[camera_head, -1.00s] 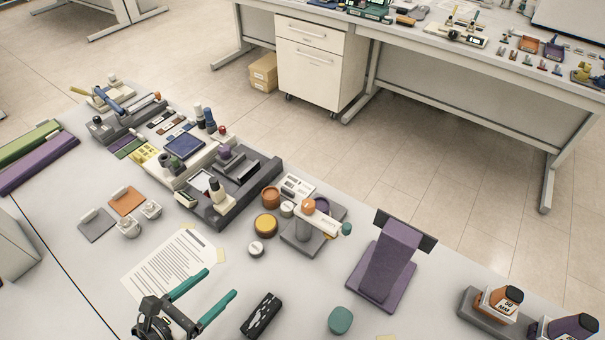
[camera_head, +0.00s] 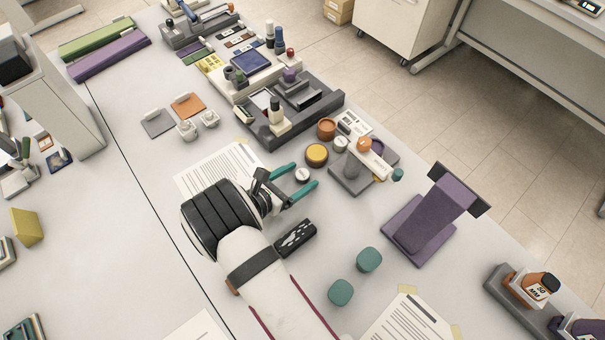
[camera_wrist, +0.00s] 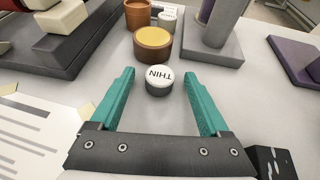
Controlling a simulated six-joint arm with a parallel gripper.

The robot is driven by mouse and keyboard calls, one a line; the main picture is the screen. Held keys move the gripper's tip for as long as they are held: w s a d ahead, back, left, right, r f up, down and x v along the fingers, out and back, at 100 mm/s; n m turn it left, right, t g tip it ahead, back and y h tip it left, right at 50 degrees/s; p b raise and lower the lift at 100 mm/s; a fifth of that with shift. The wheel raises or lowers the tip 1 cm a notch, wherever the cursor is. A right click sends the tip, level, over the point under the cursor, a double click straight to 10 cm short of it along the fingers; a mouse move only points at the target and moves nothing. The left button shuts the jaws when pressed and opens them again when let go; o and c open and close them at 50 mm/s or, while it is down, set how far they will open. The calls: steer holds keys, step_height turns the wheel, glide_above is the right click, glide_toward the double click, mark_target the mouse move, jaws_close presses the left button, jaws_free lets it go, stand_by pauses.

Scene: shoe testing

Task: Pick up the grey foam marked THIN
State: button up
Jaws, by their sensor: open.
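The grey foam marked THIN (camera_wrist: 158,81) is a small grey cylinder with a white top, and its lettering appears upside down in the wrist view. In the head view the small white-topped piece (camera_head: 302,175) shows near the finger ends. My gripper (camera_wrist: 158,78) has teal fingers spread wide. It also shows in the head view (camera_head: 305,174). In the wrist view the foam appears between the fingertips, with clear gaps on both sides. The fingers are open and hold nothing.
An orange pot with a yellow top (camera_wrist: 153,44) stands just beyond the foam. A grey stand (camera_wrist: 208,45) is to the right, and a dark grey tray (camera_wrist: 60,45) to the left. A black patterned block (camera_head: 295,239) lies near my wrist. A printed sheet (camera_head: 215,168) lies left.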

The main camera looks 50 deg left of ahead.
jaws_close()
steer(key=shift+r, duration=0.1)
